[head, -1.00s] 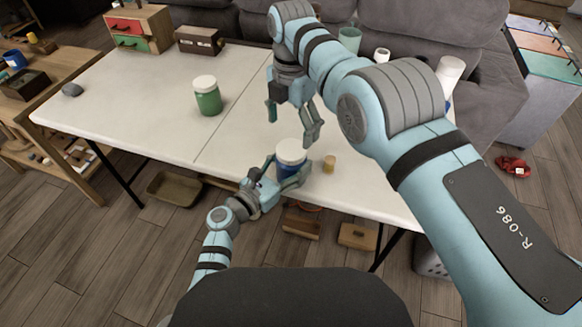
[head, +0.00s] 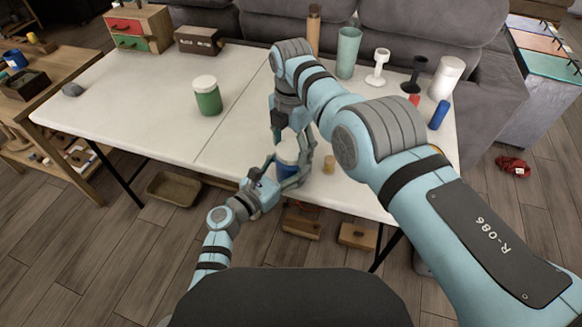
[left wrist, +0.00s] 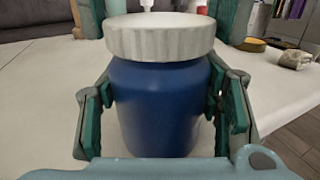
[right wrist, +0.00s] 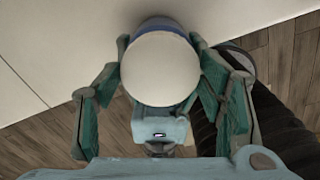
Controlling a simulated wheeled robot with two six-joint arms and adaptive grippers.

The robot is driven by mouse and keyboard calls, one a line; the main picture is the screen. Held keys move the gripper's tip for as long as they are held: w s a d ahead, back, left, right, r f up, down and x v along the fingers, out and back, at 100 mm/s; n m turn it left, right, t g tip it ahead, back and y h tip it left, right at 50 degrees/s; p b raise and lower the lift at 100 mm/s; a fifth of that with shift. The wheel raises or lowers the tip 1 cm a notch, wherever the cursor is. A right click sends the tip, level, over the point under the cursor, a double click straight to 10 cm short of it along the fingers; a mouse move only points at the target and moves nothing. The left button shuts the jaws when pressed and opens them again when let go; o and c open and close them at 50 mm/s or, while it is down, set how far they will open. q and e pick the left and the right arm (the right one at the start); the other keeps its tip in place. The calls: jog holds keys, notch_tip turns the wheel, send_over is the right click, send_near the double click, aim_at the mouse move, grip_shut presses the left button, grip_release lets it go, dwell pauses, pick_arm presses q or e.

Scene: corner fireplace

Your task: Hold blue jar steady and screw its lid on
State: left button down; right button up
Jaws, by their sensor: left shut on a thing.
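The blue jar (left wrist: 158,105) stands upright near the table's front edge; it shows partly in the head view (head: 286,170). A white ribbed lid (left wrist: 160,38) sits level on its mouth; I cannot tell how tightly. My left gripper (head: 288,177) is shut on the jar's body, a finger on each side (left wrist: 162,95). My right gripper (head: 292,155) is over the jar, pointing down, its fingers on either side of the lid. It is open. The round lid top (right wrist: 160,68) is between its fingers in the right wrist view.
A small tan cylinder (head: 328,165) stands just right of the jar. A green jar with white lid (head: 207,96) stands farther back left. The table's left half (head: 120,100) is mostly clear.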

jog(key=shift+c, duration=1.1)
jog(key=m, duration=1.4)
jog(key=shift+m, duration=0.3)
jog(key=m, duration=0.4)
jog(key=shift+f+m, duration=0.1)
jog(key=shift+m, duration=0.2)
jog(key=m, duration=0.4)
jog(key=shift+m, duration=0.3)
jog(key=m, duration=1.1)
jog(key=shift+m, duration=0.4)
jog(key=o, duration=1.4)
jog(key=shift+c, duration=0.2)
